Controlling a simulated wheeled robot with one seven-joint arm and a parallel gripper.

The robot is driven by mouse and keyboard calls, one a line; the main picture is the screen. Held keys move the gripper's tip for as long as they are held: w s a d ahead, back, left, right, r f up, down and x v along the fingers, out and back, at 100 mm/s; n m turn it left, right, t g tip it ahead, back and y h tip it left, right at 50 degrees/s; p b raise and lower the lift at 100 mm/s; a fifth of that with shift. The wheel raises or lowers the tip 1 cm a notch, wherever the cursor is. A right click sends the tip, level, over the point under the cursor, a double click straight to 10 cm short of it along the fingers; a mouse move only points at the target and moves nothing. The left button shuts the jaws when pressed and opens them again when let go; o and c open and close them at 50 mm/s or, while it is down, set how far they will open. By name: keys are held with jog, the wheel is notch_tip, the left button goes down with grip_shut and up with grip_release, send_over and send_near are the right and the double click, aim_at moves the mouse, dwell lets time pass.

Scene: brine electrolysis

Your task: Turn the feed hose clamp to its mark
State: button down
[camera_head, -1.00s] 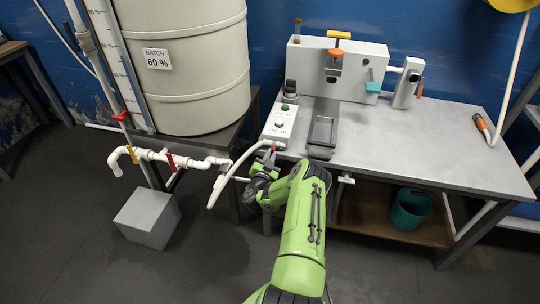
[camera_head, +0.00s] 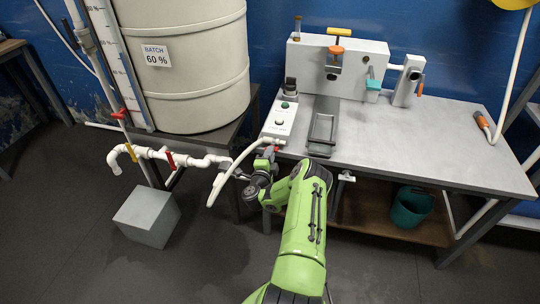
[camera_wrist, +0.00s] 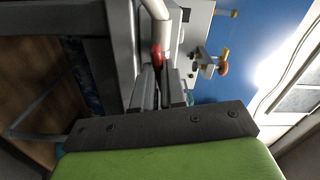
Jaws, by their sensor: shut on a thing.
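The feed hose clamp (camera_wrist: 157,54) is a small red piece on the white feed hose (camera_wrist: 155,12) in the wrist view. In the head view the red clamp (camera_head: 268,152) shows near the hose end, by the table's front left corner. My gripper (camera_wrist: 160,78) is shut on the clamp, with its fingertips close around the lower end of the red piece. In the head view my gripper is small and partly hidden by my wrist, just below the clamp. I cannot make out the clamp's mark in either view.
The table (camera_head: 440,135) carries a control box (camera_head: 280,118), a tray (camera_head: 322,130) and a grey panel (camera_head: 340,68). White piping with a red-handled valve (camera_head: 171,160) runs left of my gripper, below the tank (camera_head: 190,60). A grey block (camera_head: 147,215) stands on the floor.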

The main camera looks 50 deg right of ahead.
jog(key=shift+f+m, duration=0.1)
jog(key=shift+m, duration=1.1)
jog(key=c, duration=1.2)
grip_release()
jog(key=p+v, duration=1.5)
jog(key=p, duration=0.1)
jog(key=shift+s+a, duration=0.25)
jog(key=shift+a, duration=0.1)
